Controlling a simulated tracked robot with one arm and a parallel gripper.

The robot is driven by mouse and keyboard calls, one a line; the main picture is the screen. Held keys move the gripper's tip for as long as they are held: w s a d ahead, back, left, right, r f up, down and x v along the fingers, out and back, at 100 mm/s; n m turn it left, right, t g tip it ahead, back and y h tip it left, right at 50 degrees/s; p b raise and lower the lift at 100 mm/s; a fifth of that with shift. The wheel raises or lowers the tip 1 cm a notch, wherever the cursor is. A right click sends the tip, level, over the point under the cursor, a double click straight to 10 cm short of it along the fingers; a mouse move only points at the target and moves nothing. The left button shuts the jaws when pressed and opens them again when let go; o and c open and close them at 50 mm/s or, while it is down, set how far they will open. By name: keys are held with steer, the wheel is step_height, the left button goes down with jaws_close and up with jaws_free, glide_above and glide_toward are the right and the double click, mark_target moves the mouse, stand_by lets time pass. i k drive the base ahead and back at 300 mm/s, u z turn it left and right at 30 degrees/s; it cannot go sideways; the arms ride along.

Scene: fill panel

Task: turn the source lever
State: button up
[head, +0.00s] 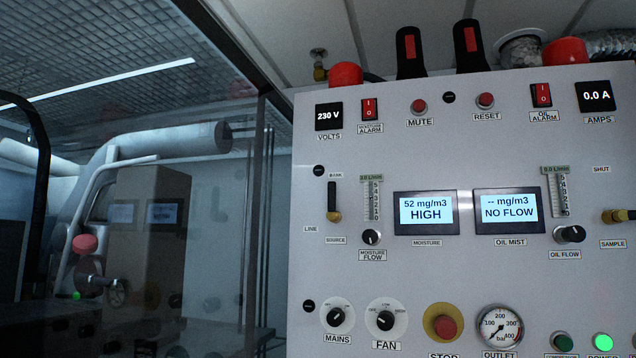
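The source lever (332,198) is on the left side of the grey panel (440,150). Its black handle points straight up from a brass pivot at its lower end. Nothing touches the lever. I cannot make out my gripper in this view.
A moisture flow knob (371,237) and gauge (371,199) are close right of the lever. The moisture display (426,212) reads 52 mg/m3 HIGH. MAINS (337,317) and FAN (385,319) knobs and a red stop button (445,327) are below. A glass partition (225,200) stands left.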

mark_target(331, 213)
steer(key=u, duration=1.6)
steer(key=k, duration=0.7)
steer(key=z, duration=1.15)
steer(key=i, duration=1)
